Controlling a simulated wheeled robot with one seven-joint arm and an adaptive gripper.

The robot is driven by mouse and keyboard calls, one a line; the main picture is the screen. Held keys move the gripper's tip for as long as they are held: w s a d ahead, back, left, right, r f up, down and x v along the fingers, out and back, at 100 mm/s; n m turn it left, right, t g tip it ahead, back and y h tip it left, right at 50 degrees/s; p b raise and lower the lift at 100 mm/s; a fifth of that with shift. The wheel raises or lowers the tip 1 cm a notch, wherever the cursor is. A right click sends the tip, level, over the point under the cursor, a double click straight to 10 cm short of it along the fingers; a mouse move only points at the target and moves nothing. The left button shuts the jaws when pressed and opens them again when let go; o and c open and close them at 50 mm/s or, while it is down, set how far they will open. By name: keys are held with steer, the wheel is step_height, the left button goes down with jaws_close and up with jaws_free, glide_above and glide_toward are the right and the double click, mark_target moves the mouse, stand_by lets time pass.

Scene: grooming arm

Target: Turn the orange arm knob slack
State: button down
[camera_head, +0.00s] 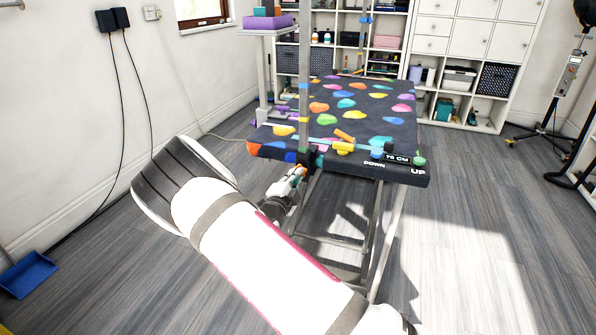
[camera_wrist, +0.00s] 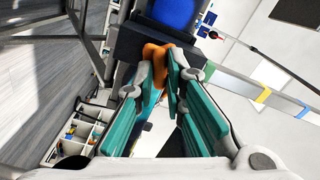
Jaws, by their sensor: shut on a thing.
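The orange arm knob (camera_wrist: 156,52) sits at a dark block in the wrist view, between the tips of my gripper (camera_wrist: 164,70). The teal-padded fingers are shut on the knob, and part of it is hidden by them. In the head view my gripper (camera_head: 298,174) reaches the front edge of the grooming table, at the foot of the upright grooming arm (camera_head: 304,80). The knob is only a small orange patch there, mostly hidden by the gripper. Its turn angle cannot be told.
The table top (camera_head: 404,128) has a colourful spotted pattern. Metal table legs (camera_head: 389,240) stand just right of my gripper. Shelves (camera_head: 465,60) line the back wall. Open floor (camera_head: 490,220) lies to the right.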

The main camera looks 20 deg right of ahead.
steer(key=shift+f+n+p, duration=0.1)
steer(key=shift+n+p, duration=0.35)
steer(key=shift+n, duration=0.35)
steer(key=shift+s+n+p, duration=0.1)
steer(key=shift+n+p, duration=0.6)
steer(key=shift+n, duration=0.4)
steer(key=c, duration=1.6)
jaws_free()
steer(key=shift+o, duration=0.2)
steer(key=p+v, duration=0.3)
steer(key=v, duration=0.5)
steer(key=shift+p, duration=0.4)
